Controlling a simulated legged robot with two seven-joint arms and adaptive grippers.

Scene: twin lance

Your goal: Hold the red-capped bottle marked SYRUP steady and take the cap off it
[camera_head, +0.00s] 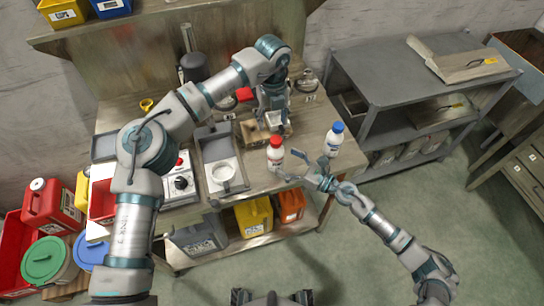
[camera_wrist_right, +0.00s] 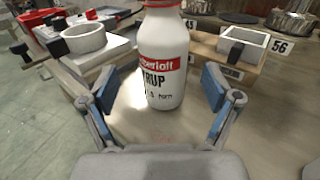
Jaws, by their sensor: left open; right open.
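The white SYRUP bottle (camera_head: 275,155) with its red cap (camera_head: 275,141) stands upright near the front edge of the workbench. In the right wrist view the bottle (camera_wrist_right: 165,62) shows its red label band and the word SYRUP; its cap is mostly cut off by the top edge. My right gripper (camera_head: 298,166) is open, to the right of and in front of the bottle. In the wrist view its two blue-padded fingers (camera_wrist_right: 158,90) lie on either side of the bottle, with visible gaps. My left gripper (camera_head: 272,112) points down behind the bottle, above a wooden holder, open and empty.
A blue-capped white bottle (camera_head: 334,139) stands to the right of my right gripper. The wooden holder (camera_head: 252,133) sits just behind the SYRUP bottle. A grey tray with a white round dish (camera_head: 223,173) and a device with a red button (camera_head: 180,180) are to the left.

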